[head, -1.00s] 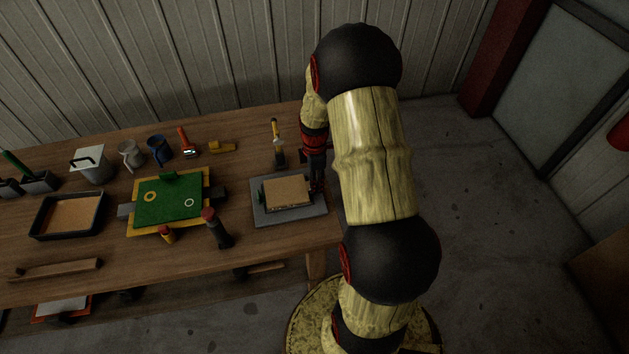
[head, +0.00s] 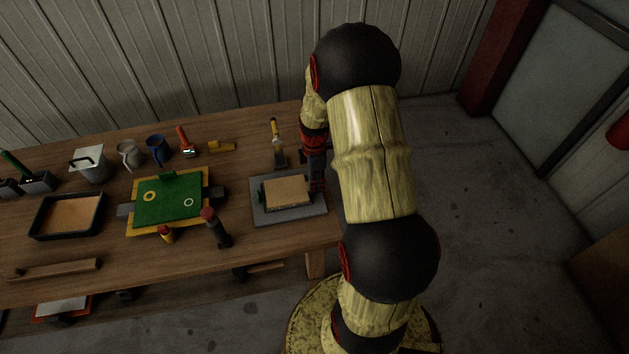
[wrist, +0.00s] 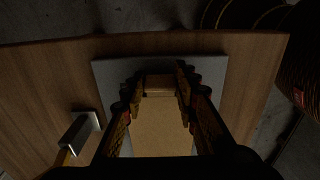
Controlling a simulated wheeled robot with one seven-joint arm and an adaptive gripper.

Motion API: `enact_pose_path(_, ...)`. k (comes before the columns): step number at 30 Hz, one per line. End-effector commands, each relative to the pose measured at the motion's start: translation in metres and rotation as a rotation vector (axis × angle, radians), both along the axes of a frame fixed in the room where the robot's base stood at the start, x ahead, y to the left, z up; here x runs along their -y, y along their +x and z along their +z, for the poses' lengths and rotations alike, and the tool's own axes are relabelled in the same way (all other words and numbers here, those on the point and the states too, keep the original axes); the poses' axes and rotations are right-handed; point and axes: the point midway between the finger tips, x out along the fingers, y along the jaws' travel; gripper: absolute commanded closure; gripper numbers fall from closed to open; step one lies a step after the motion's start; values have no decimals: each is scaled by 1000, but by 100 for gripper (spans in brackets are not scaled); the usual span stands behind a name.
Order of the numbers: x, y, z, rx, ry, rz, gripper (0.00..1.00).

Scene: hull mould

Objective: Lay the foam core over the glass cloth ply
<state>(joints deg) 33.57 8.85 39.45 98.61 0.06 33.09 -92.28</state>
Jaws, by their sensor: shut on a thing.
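The tan, flat rectangular foam core (head: 287,191) lies at the grey slab (head: 262,216) near the table's right end; I cannot tell whether it touches the slab. I cannot make out the glass cloth ply for certain.
A black tray (head: 68,236) with a tan inside lies at the left. The wall is close behind the table.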

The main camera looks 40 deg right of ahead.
Motion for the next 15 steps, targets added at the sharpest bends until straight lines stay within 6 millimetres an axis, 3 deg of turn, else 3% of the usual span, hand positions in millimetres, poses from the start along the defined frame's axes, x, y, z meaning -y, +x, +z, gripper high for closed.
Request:
enact_pose_path(14,0,0,-2,0,0,0,95)
enact_pose_path(15,0,0,-2,0,0,0,68)
